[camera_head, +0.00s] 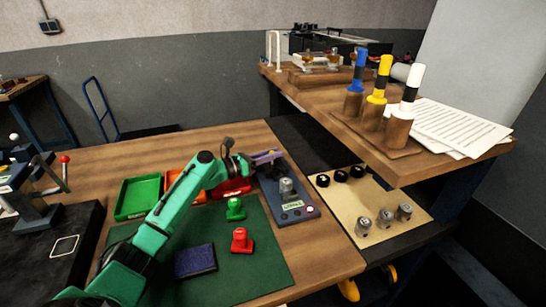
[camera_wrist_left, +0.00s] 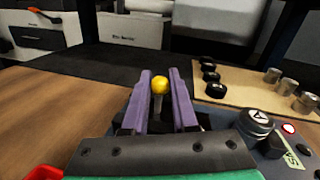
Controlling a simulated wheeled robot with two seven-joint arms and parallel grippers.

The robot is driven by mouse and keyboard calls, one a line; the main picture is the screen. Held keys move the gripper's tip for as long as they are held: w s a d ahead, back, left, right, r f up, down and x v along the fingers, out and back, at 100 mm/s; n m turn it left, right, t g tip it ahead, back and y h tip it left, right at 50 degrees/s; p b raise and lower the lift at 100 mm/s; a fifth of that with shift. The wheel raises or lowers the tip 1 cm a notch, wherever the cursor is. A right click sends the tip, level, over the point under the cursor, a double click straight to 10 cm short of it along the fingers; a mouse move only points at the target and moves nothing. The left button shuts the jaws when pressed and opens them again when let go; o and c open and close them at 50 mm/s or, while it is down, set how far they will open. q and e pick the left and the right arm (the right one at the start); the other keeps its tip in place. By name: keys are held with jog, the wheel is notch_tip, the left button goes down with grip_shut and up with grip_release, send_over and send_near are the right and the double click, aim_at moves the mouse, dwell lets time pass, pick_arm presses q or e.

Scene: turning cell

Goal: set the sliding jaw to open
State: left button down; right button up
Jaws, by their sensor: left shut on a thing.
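The grey-blue fixture (camera_head: 288,196) stands at the right edge of the wooden table, with a metal cylindrical part (camera_head: 286,189) on it. My left gripper (camera_head: 268,157) is over its far end. In the left wrist view, the gripper's purple fingers (camera_wrist_left: 160,100) are on both sides of a yellow ball knob (camera_wrist_left: 160,85) on a short stem, and they are shut on it. The fixture's round metal top also shows there (camera_wrist_left: 257,123). The sliding jaw itself is not clear, and its position cannot be told. My right gripper is not in view.
A green mat (camera_head: 215,260) holds a green stamp-like piece (camera_head: 235,209), a red one (camera_head: 242,241) and a dark blue pad (camera_head: 195,262). Green (camera_head: 137,197) and red (camera_head: 232,188) trays lie nearby. A tan board (camera_head: 345,205) with black and metal cylinders lies right of the fixture.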

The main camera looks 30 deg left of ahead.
pick_arm(q)
jog(key=c, duration=0.7)
grip_release()
jog(key=shift+w+a+r, duration=0.1)
jog(key=shift+a, duration=0.05)
jog(key=shift+w, duration=0.15)
jog(key=shift+s+a, duration=0.15)
jog(key=shift+s, duration=0.2)
jog(key=p+v, duration=0.5)
jog(key=v, duration=0.8)
jog(key=shift+s+a+p, duration=0.15)
jog(key=shift+s+p, duration=0.1)
jog(key=shift+p, duration=0.05)
jog(key=shift+s+a, duration=0.1)
jog(key=shift+s, duration=0.05)
